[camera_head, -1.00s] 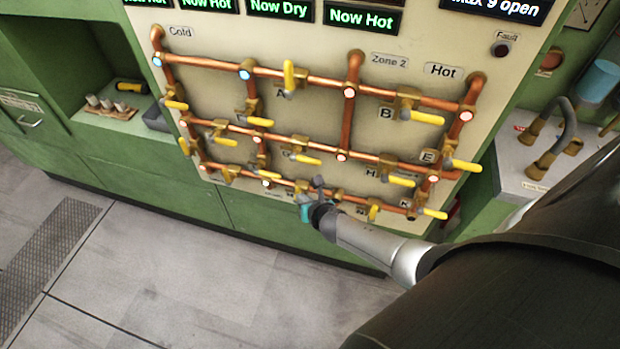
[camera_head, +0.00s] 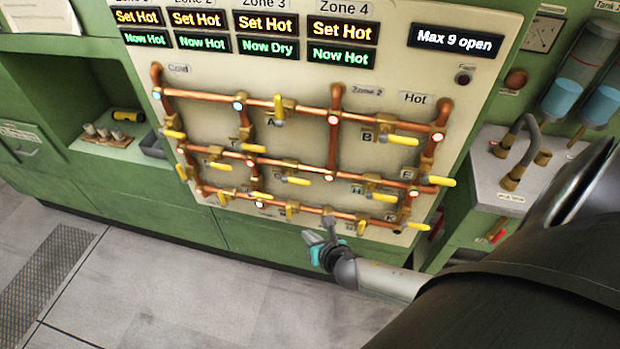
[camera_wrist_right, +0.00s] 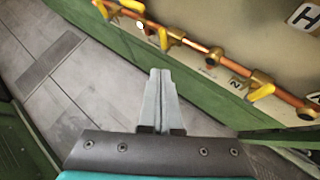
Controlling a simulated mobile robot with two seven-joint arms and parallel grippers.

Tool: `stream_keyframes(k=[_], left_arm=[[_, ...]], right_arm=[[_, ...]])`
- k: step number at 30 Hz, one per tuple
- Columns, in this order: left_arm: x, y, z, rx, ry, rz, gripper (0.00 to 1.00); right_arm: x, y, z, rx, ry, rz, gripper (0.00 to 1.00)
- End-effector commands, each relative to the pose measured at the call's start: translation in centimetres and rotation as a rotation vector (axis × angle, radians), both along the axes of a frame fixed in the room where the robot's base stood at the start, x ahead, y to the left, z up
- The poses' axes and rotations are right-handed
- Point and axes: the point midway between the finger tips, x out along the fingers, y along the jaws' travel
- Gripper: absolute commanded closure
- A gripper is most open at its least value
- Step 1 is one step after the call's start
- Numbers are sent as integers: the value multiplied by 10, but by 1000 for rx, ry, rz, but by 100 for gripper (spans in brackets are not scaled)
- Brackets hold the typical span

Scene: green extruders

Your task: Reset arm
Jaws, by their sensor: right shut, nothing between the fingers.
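My right gripper (camera_head: 318,237) is in front of the lower edge of the pipe panel (camera_head: 290,110), just below the bottom copper pipe. In the right wrist view its two grey fingers (camera_wrist_right: 160,88) are together with nothing between them. The bottom pipe (camera_wrist_right: 190,45) and its yellow valve handles (camera_wrist_right: 262,92) pass beyond the fingertips, apart from them. My right arm comes in from the lower right. My left gripper is not in view.
The panel carries a grid of copper pipes with several yellow-handled valves (camera_head: 403,140). Displays above read Set Hot, Now Hot, Now Dry and Max 9 open (camera_head: 456,40). A grey bench with a curved hose (camera_head: 520,150) stands at right. Open floor (camera_head: 180,290) lies below left.

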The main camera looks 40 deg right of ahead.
Motion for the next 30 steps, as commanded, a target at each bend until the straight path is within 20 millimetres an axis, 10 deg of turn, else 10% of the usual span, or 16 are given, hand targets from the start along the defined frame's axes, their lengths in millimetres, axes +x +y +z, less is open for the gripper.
stream_keyframes(k=[20, 30], left_arm=[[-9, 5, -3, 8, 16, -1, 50], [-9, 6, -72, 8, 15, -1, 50]], right_arm=[[-3, 0, -5, 16, 7, -14, 100], [-80, -4, -158, 498, 170, -535, 100]])
